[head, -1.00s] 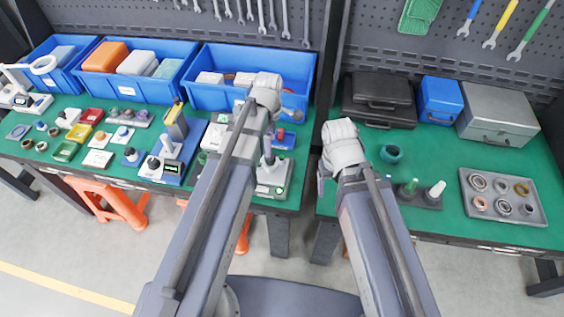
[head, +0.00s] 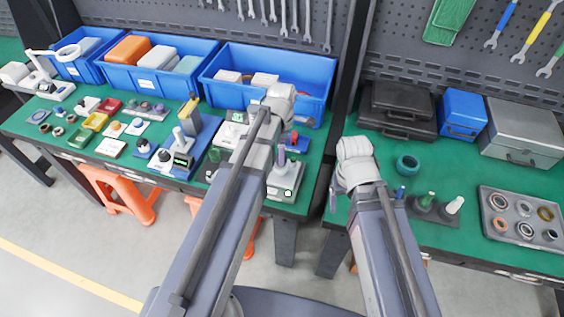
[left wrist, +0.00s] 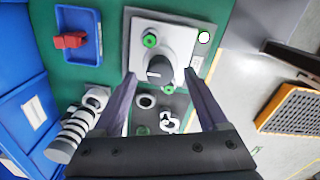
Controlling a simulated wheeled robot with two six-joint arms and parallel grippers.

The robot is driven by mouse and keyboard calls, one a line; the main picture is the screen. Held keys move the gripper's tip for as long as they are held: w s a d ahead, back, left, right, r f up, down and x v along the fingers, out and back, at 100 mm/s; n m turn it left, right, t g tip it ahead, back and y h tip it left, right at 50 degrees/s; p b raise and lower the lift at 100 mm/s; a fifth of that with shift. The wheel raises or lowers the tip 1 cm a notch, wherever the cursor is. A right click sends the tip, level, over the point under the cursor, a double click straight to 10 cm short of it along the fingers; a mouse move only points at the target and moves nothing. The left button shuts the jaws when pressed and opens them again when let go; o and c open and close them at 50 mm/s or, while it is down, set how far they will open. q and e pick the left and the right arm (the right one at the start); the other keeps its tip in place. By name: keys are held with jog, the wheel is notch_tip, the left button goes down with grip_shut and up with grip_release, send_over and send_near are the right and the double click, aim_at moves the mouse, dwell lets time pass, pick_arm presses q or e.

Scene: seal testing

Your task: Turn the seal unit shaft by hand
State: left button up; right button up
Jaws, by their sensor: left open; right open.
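The seal unit (head: 284,182) is a light grey box with a lit green-ringed button. It stands near the right end of the left bench, its upright shaft (head: 281,156) just right of my left arm. In the left wrist view the unit's pale plate (left wrist: 145,38) carries a dark round shaft top (left wrist: 159,70) with a white mark. My left gripper (left wrist: 160,77) is open, its fingers on either side of the shaft top; contact cannot be told. In the head view my arm hides it. My right gripper (head: 333,202) is open and empty at the right bench's left edge.
Blue bins (head: 215,84) line the back of the left bench. Small trays and test units crowd its front. A blue tray (left wrist: 84,52) with a red piece lies beside the unit. The right bench holds cases, a teal ring (head: 407,165) and a ring tray (head: 487,224).

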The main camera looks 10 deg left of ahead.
pick_arm(q)
notch_tip(320, 180, down, 3)
jog(key=shift+f+b, duration=0.15)
jog(key=shift+b, duration=1)
grip_shut()
